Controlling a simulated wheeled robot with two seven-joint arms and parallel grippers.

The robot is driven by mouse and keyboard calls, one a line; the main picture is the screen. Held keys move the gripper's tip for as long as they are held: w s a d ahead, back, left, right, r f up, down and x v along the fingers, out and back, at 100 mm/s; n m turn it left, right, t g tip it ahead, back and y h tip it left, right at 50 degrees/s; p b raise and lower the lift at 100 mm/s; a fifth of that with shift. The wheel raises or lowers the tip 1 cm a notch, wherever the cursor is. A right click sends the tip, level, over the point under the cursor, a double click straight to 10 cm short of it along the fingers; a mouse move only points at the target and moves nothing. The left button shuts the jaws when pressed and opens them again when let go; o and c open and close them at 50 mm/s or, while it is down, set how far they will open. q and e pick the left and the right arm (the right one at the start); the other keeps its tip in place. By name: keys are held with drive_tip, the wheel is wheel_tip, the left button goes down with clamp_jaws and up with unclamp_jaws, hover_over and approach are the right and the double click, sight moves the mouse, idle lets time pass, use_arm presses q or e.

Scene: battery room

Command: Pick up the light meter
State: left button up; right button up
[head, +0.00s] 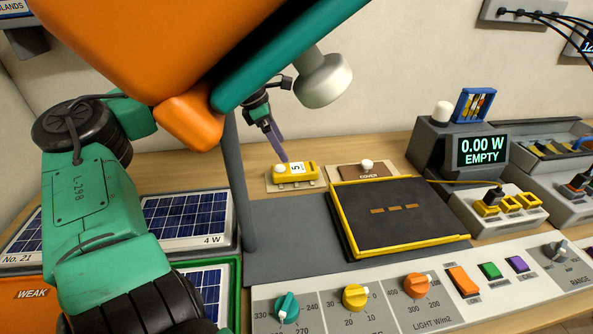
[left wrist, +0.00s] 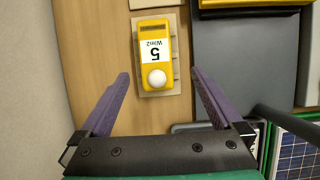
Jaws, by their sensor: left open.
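The light meter (head: 291,171) is a small yellow block with a white label reading 5 W/m2 and a white dome at one end. It lies on a pale holder (head: 272,186) on the wooden bench. In the left wrist view the light meter (left wrist: 153,55) sits ahead of and between the purple fingers. My left gripper (head: 281,160) is open and empty, close to the meter in the head view. It shows open in the left wrist view (left wrist: 160,85) too, with its fingertips either side of the dome end. My right gripper is not in view.
A lamp head (head: 323,80) hangs just above the meter. A grey post (head: 239,190) stands left of it. The brown cover (head: 362,172) with a knob and a yellow-framed black panel (head: 400,218) are to the right. Solar panels (head: 188,215) lie at left, the control console (head: 390,305) in front.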

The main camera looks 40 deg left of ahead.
sight(293, 168)
use_arm(q)
drive_tip(key=x, duration=0.8)
drive_tip(key=shift+w+a+f, duration=0.25)
drive_tip(key=shift+f, duration=0.15)
drive_tip(key=shift+w+f, duration=0.2)
drive_tip(key=shift+r, duration=0.1)
drive_tip(key=c, duration=1.4)
